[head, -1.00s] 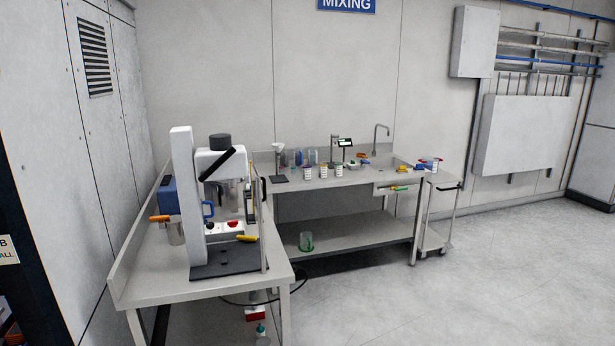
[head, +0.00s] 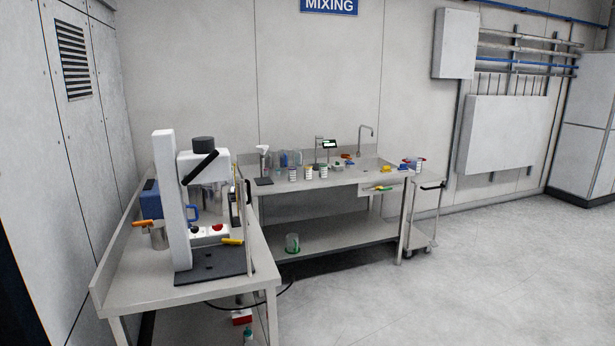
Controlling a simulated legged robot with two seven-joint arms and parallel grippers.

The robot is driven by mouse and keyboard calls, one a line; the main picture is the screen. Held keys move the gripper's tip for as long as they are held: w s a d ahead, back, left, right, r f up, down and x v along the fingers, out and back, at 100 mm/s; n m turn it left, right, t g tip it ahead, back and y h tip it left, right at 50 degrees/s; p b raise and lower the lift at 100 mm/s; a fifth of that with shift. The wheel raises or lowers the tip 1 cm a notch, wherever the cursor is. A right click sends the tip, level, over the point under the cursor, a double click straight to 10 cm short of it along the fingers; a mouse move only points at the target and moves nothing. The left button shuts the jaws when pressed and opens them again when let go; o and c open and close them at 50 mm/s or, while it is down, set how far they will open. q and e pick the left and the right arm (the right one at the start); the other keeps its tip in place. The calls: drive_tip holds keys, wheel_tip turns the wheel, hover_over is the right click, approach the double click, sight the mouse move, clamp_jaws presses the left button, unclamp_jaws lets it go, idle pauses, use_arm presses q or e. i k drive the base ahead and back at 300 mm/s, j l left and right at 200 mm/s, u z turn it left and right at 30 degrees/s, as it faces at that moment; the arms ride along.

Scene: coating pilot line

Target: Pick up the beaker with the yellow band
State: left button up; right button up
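I cannot make out a yellow band on any beaker at this distance. A clear beaker with a green band or contents (head: 292,243) stands on the lower shelf of the back bench. Several clear vessels (head: 283,159) stand at the rear of that bench's top, one looking blue. In front of them are small white labelled cups (head: 308,173) with coloured rims, too small to read. Neither of my grippers is in view.
A near bench (head: 130,281) carries a tall stirrer stand (head: 168,200), a metal pot (head: 159,236) and a blue box (head: 150,199). The floor at right is clear.

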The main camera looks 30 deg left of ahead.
sight(308, 172)
drive_tip(key=u, duration=0.3)
drive_tip(key=i+j+u, duration=0.1)
drive_tip(key=i, duration=1.4)
drive_tip(key=i+u, duration=0.1)
drive_tip(key=i, duration=1.45)
drive_tip(key=i+l+u, duration=0.1)
drive_tip(key=i, duration=1.4)
